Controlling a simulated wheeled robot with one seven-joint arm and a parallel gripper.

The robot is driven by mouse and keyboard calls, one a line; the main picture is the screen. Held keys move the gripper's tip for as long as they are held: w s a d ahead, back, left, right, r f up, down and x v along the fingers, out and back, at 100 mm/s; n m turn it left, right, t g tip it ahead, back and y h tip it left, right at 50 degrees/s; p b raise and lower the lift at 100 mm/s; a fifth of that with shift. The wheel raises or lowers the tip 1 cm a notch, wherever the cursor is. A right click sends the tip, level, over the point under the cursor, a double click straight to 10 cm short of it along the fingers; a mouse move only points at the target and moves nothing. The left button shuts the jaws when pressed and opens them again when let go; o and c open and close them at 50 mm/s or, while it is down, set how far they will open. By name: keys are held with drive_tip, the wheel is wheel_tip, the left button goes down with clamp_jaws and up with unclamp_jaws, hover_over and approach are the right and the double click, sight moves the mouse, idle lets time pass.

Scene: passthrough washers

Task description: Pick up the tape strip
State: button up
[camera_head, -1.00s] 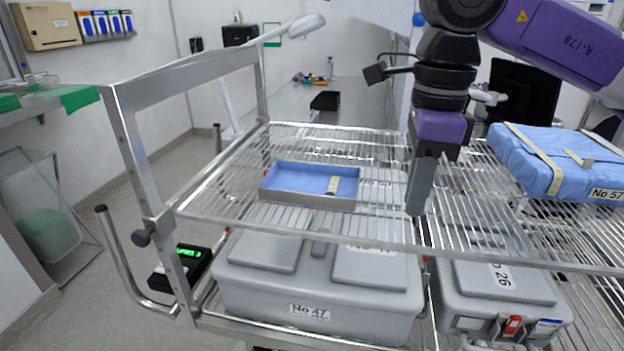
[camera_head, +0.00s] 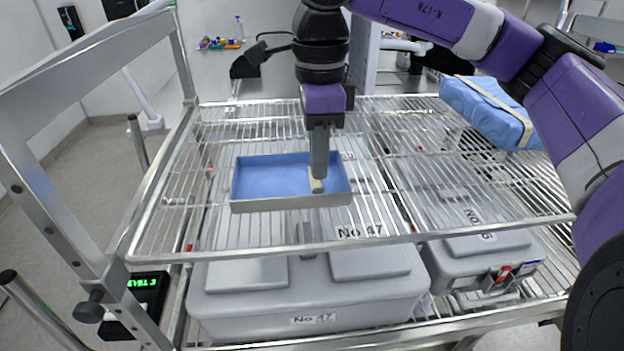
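The tape strip (camera_head: 315,183) is a small cream piece lying in the right part of a shallow tray (camera_head: 292,204) with a blue inside. The tray stands on the wire shelf of the cart. My gripper (camera_head: 318,174) points down over the right side of the tray, with its tip at the strip. It hides part of the strip. I see the fingers from the side as one grey block, so I cannot tell whether they are open or touch the strip.
A blue wrapped pack (camera_head: 488,108) with cream tape lies at the shelf's right rear. Grey lidded boxes (camera_head: 300,290) stand on the level below. The cart's metal frame (camera_head: 60,85) rises at the left. The wire shelf (camera_head: 400,170) right of the tray is clear.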

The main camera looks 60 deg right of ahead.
sight(316, 187)
drive_tip(key=shift+s+d+f+p, duration=0.15)
drive_tip(key=shift+f+p, duration=0.25)
drive_tip(key=shift+f, duration=0.75)
drive_tip(key=shift+s+f+p, duration=0.1)
drive_tip(key=shift+f+p, duration=0.3)
drive_tip(key=shift+f, duration=0.75)
clamp_jaws()
